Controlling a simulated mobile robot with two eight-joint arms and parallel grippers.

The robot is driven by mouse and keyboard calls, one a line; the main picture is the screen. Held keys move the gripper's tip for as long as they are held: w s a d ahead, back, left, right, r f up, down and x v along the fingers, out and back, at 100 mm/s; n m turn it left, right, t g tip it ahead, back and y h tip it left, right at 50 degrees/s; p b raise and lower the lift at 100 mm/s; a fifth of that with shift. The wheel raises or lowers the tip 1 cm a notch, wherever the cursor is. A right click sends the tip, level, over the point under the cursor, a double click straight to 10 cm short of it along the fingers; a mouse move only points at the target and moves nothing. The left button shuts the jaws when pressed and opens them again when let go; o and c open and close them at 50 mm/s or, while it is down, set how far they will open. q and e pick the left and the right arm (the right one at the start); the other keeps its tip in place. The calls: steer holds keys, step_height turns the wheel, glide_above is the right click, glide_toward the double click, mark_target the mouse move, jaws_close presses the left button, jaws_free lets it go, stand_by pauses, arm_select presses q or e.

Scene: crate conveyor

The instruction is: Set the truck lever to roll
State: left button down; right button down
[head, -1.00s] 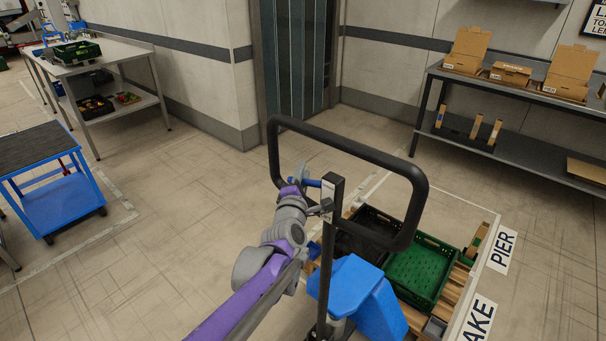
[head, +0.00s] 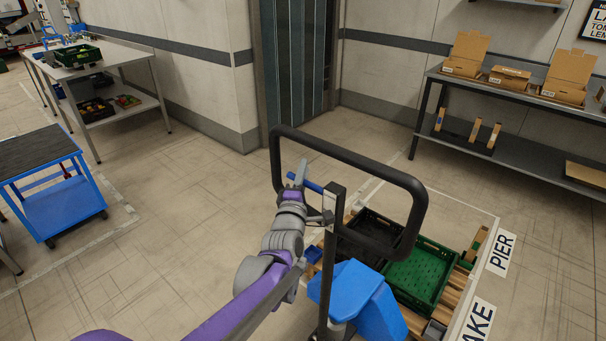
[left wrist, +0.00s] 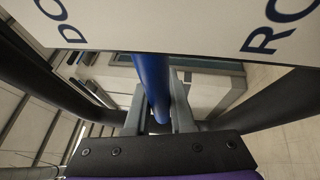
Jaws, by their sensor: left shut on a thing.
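The truck lever (head: 313,187) is a short blue rod at the top of the pallet truck's upright post, inside the black loop handle (head: 409,185). My left gripper (head: 299,174) is at the lever's left end, and its fingers are shut on it. In the left wrist view the blue lever (left wrist: 151,75) runs between the two grey fingers (left wrist: 158,108). A pale plate (left wrist: 170,28) there carries cut-off lettering, "DO" at left and "RO" at right. The lever's exact setting cannot be told. My right gripper is out of view.
The truck's blue body (head: 356,298) stands by a wooden pallet (head: 452,300) with a black crate (head: 362,243) and a green crate (head: 424,282). A blue cart (head: 62,200) is at left. A shelf with cardboard boxes (head: 510,76) is at right. Floor between is clear.

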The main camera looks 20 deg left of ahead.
arm_select(q)
steer(key=shift+r, duration=0.1)
steer(key=c, duration=0.8)
jaws_free()
steer(key=shift+o, duration=0.2)
steer(key=shift+s, duration=0.1)
steer(key=v, duration=1)
steer(key=shift+s+b, duration=0.3)
steer(key=shift+b, duration=0.1)
steer(key=shift+d+f, duration=0.1)
steer(key=shift+f, duration=0.15)
